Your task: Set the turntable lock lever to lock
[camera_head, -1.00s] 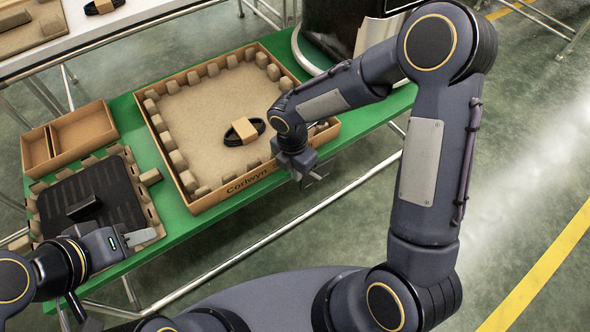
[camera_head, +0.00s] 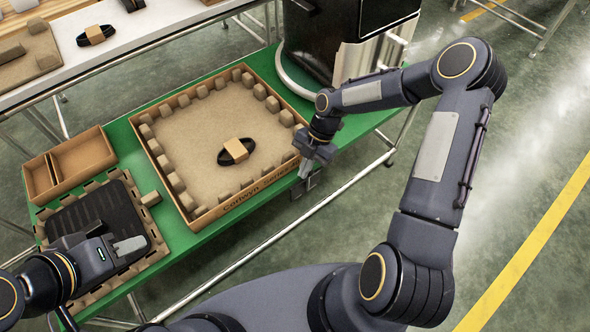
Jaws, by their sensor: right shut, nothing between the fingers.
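The black fryer (camera_head: 335,35) stands at the back right of the green table on a round grey base (camera_head: 289,72) that may be the turntable. I cannot make out a lock lever; my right arm passes in front of part of that area. My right gripper (camera_head: 306,182) is shut and empty, pointing down just past the table's front edge, in front of the cardboard box's right corner. It is apart from the fryer. My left gripper (camera_head: 132,246) is low at the left, over the black ribbed tray; its opening is unclear.
The cardboard box (camera_head: 170,125) with foam blocks holds a banded black cable (camera_head: 237,151). The black tray (camera_head: 100,218) and a divided carton (camera_head: 83,156) are at left. A white table (camera_head: 150,32) stands behind. Green tabletop (camera_head: 357,124) is bare right of the box.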

